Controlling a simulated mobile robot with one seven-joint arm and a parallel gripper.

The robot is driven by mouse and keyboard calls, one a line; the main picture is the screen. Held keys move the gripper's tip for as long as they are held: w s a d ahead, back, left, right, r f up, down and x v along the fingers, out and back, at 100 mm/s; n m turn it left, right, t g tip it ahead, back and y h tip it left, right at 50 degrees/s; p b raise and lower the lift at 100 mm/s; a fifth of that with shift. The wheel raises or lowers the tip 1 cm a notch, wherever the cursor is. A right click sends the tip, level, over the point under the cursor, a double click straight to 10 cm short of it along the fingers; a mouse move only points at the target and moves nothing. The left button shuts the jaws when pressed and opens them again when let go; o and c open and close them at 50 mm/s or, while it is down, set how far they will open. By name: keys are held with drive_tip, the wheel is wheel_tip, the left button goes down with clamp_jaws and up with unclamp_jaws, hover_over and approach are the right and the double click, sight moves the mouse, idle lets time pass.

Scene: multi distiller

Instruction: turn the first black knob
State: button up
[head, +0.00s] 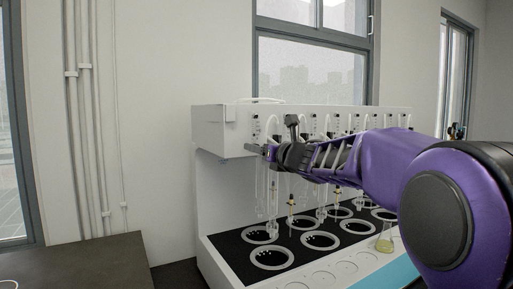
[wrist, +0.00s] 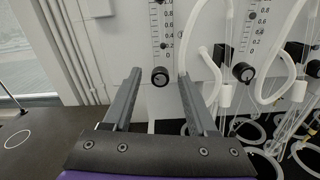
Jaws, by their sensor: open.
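The white multi distiller (head: 226,185) stands against the wall, with a row of flow gauges and black knobs along its upper panel. In the wrist view the first black knob (wrist: 160,76) sits below the leftmost gauge scale. My gripper (wrist: 159,75) is open, and its two fingers point at the panel with this knob showing between their tips. I see no contact with the knob. In the head view my gripper (head: 268,151) is in front of the left end of the panel, and it hides the first knob there. A second black knob (wrist: 243,72) is further right in the wrist view.
White curved tubes (wrist: 212,62) hang close to the right finger. Glassware (head: 273,195) hangs under the panel above black ringed heating places (head: 271,258). A flask with yellow liquid (head: 385,243) stands at the front right. A dark table (head: 85,265) is at the left.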

idle(0.3)
clamp_jaws()
drive_tip(key=shift+m, duration=0.4)
drive_tip(key=m+p, duration=0.1)
drive_tip(key=m, duration=0.9)
drive_tip(key=shift+d, duration=0.1)
idle(0.5)
unclamp_jaws()
